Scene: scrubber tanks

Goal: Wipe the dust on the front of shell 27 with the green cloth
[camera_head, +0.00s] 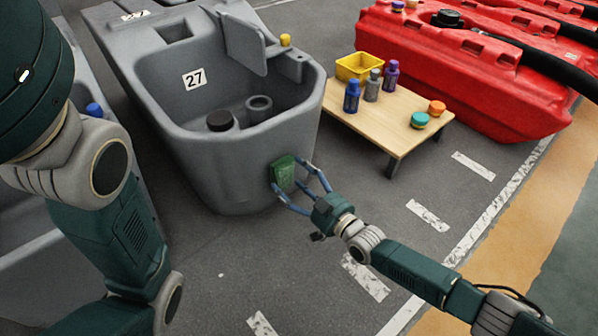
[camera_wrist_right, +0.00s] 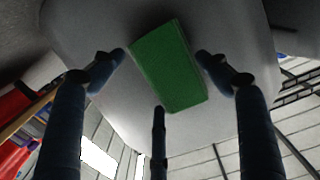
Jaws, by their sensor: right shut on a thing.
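Shell 27 (camera_head: 195,148) is a grey open tank with a white "27" label on its inner wall. The green cloth (camera_head: 283,173) is a folded pad at the lower right of its outer front wall. My right gripper (camera_head: 290,182) is shut on the cloth and holds it at that wall. In the right wrist view the cloth (camera_wrist_right: 168,66) lies between the fingers, in front of the shell's pale grey surface (camera_wrist_right: 95,28). I cannot make out dust on the wall. My left arm crosses the left side of the head view; its gripper is out of sight.
A low wooden table (camera_head: 392,112) right of the shell bears a yellow bin (camera_head: 357,68), several bottles and two small round containers. Red shells (camera_head: 470,70) stand behind it. A blue-capped grey shell is at the left. The floor in front is clear.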

